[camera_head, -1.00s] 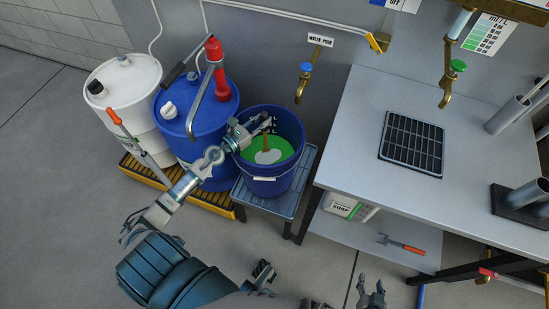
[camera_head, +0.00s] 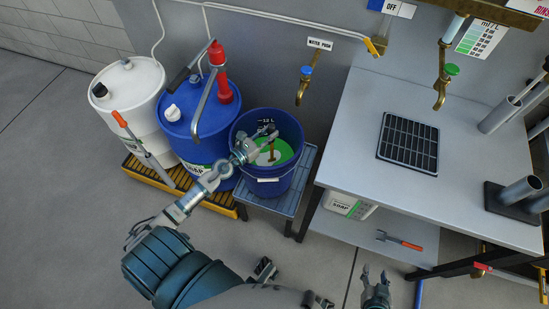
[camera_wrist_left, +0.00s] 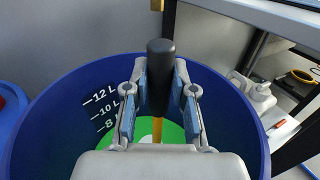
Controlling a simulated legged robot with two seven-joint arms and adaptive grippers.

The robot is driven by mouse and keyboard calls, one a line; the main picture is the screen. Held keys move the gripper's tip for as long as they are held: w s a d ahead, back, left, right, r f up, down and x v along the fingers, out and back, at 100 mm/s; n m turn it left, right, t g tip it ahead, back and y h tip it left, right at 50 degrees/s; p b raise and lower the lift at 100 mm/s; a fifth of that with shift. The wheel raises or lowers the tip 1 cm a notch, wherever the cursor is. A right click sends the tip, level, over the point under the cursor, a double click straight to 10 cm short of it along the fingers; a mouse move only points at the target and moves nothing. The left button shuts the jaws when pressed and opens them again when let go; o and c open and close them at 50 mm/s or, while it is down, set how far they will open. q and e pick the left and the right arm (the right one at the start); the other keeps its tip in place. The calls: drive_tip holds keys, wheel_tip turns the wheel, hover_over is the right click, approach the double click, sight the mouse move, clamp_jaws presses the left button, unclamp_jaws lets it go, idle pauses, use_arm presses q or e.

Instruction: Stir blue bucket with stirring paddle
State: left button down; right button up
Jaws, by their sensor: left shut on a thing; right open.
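The blue bucket (camera_head: 287,182) stands on a low grey stand and holds green liquid (camera_head: 286,148) with a pale patch around the paddle. My left gripper (camera_head: 266,138) is over the bucket's opening, shut on the stirring paddle (camera_head: 271,154). The paddle is roughly upright, its lower end in the liquid and hidden. In the left wrist view, the left gripper's fingers (camera_wrist_left: 160,90) clasp the paddle's black handle (camera_wrist_left: 160,65) from both sides, above the blue bucket (camera_wrist_left: 50,115) with its litre marks. My right gripper (camera_head: 374,287) is open and empty at the bottom, well away from the bucket.
A blue drum (camera_head: 196,143) with a red hand pump (camera_head: 219,68) and a white drum (camera_head: 142,100) stand left of the bucket. A brass tap (camera_head: 305,84) is on the wall behind it. A grey table (camera_head: 360,150) stands close on the right.

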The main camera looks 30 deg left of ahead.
use_arm(q)
drive_tip(key=shift+s+d, duration=0.15)
drive_tip(key=shift+d, duration=0.2)
use_arm(e)
drive_tip(key=shift+r, duration=0.1)
use_arm(q)
drive_tip(key=shift+w+d+p, duration=0.4)
drive_tip(key=shift+w+d, duration=0.05)
drive_tip(key=shift+d, duration=0.2)
drive_tip(key=shift+w+d+p, duration=0.35)
drive_tip(key=shift+w+d, duration=0.1)
drive_tip(key=shift+d, duration=0.15)
use_arm(e)
wheel_tip(320, 180, up, 2)
drive_tip(key=shift+r, duration=0.1)
